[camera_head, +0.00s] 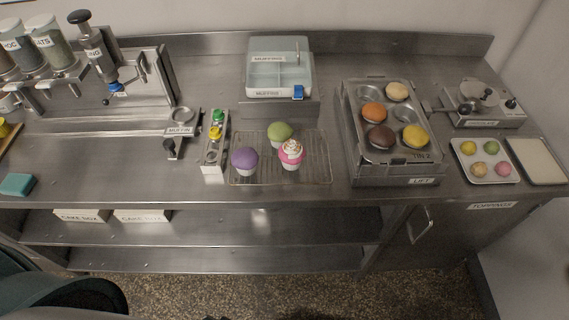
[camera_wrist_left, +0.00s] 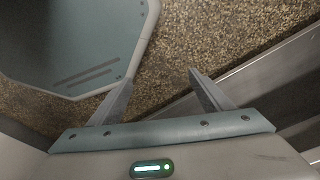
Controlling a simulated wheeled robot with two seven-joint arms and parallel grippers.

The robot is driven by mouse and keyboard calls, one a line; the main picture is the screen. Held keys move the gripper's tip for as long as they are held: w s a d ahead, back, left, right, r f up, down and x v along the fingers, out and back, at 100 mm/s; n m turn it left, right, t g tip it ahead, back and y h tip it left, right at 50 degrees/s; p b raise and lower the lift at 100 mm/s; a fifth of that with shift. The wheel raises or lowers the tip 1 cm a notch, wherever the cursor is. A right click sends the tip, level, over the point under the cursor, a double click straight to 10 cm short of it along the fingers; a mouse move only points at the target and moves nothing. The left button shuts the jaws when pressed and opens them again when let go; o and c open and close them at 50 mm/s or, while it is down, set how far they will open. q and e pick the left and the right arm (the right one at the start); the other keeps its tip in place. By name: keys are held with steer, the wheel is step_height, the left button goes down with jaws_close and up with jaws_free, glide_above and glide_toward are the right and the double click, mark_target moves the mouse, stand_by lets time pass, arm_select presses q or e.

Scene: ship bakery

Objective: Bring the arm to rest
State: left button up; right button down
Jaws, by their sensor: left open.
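My left gripper (camera_wrist_left: 160,78) shows in the left wrist view, with its two fingers spread apart and nothing between them. It hangs over the speckled floor (camera_wrist_left: 195,40), beside the edge of a metal shelf or counter (camera_wrist_left: 285,62). Neither gripper can be seen in the head view. My right gripper is in no view.
The steel counter (camera_head: 330,62) runs across the head view. Three muffins (camera_head: 245,158) are on or by a wire rack (camera_head: 312,172). A muffin tray (camera_head: 362,100), a topping tray (camera_head: 457,165), a lidded box (camera_head: 280,75) and dispensers (camera_head: 55,50) stand there. Speckled floor (camera_head: 250,293) lies in front.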

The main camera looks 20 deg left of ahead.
arm_select(q)
steer(key=s+a+f+b, duration=0.2)
steer(key=s+f+b, duration=0.1)
steer(key=s+f, duration=0.9)
steer(key=shift+s+a+f+g, duration=0.2)
steer(key=shift+f+g, duration=0.1)
steer(key=shift+g, duration=0.1)
